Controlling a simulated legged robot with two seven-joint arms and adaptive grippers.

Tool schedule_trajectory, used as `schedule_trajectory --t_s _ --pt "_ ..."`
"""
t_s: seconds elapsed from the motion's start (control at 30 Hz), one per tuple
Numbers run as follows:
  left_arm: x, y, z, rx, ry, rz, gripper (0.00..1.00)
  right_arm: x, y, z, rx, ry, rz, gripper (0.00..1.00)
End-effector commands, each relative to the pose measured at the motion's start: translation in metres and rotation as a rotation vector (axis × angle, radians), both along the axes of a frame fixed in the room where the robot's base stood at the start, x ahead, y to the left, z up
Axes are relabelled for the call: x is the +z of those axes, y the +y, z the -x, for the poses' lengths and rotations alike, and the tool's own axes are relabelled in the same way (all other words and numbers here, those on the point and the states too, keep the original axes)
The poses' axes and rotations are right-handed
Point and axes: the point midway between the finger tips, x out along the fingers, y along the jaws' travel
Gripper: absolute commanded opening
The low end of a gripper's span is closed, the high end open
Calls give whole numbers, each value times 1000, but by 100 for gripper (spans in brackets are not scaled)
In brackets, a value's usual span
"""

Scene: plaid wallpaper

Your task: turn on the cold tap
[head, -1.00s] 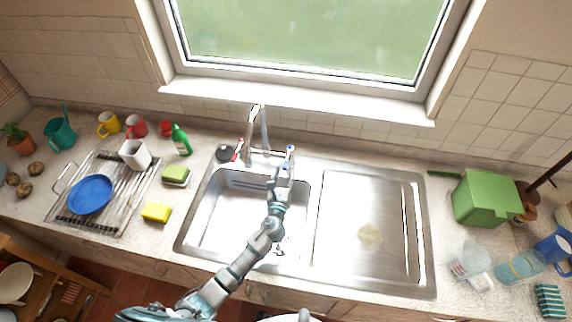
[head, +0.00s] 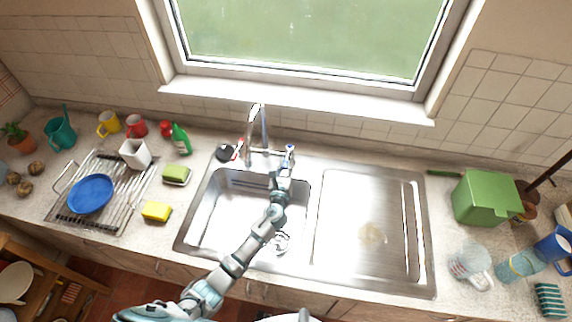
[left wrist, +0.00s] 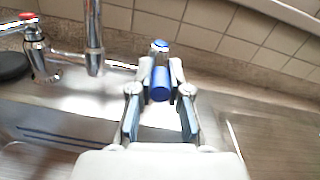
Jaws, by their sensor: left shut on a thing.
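The cold tap (head: 290,149), with a blue handle, stands at the back of the sink, right of the tall chrome spout (head: 264,128). My left gripper (head: 286,165) reaches over the sink basin from below and is at this tap. In the left wrist view, its two fingers (left wrist: 161,95) are closed around the blue handle (left wrist: 160,84), which sits between the fingertips. The red-marked hot tap (head: 238,150) is left of the spout and also shows in the left wrist view (left wrist: 35,38). My right gripper is not in view.
The steel sink (head: 205,222) has its drainboard (head: 350,215) on the right, bare but for a stain. A dark round object (head: 225,153) lies beside the hot tap. Sponges, a green bottle (head: 181,139) and a dish rack are left; a green box (head: 487,198) is right.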

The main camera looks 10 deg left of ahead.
Motion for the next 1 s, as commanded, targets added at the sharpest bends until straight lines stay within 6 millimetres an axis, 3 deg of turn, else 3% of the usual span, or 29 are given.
schedule_trajectory --t_s 0.17,0.43,0.83,0.87,0.9,0.93,1.0 --pt "-2 -11 -1 65 0 5 0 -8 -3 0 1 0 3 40" --pt "-5 -30 -6 323 2 3 0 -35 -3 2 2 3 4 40" --pt "-1 -33 -6 368 1 1 0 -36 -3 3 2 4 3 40" --pt "-1 -33 -6 368 1 1 24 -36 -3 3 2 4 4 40" --pt "-1 -33 -6 368 1 1 34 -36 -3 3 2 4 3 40" --pt "-1 -33 -6 368 1 1 41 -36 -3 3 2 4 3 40" --pt "-1 -33 -6 368 1 0 42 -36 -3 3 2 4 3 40"
